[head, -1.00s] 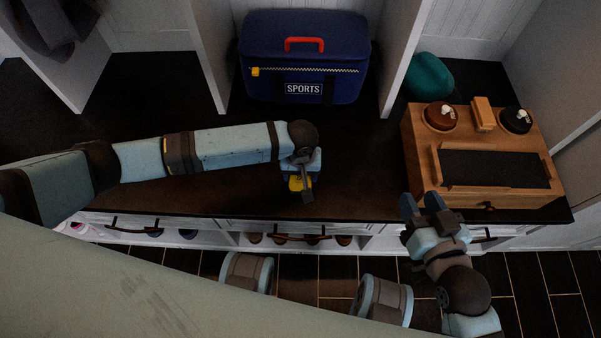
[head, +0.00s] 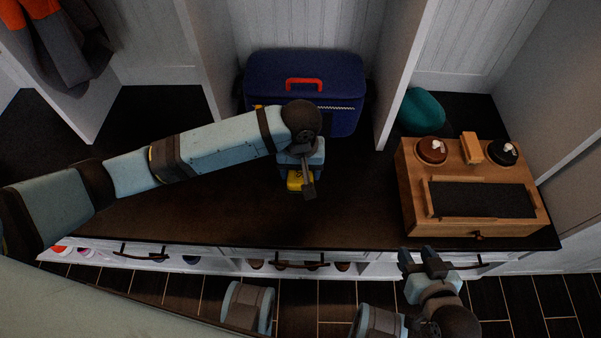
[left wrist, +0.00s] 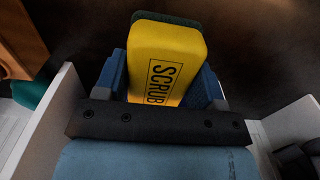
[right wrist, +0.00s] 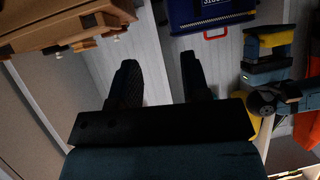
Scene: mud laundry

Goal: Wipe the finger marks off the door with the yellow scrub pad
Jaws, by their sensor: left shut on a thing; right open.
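The yellow scrub pad (left wrist: 165,62), with a dark green scouring side and the letters SCRUB, is clamped between the fingers of my left gripper (left wrist: 160,95). In the head view the pad (head: 295,181) shows below my left gripper (head: 300,178), above the dark bench top; I cannot tell whether it touches the bench. My right gripper (head: 424,262) is open and empty, in front of the bench's front edge at the right. Its two parted fingers also show in the right wrist view (right wrist: 162,85). No door with finger marks can be made out.
A dark bench top (head: 240,220) runs across the view. White dividers (head: 405,70) rise from the bench.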

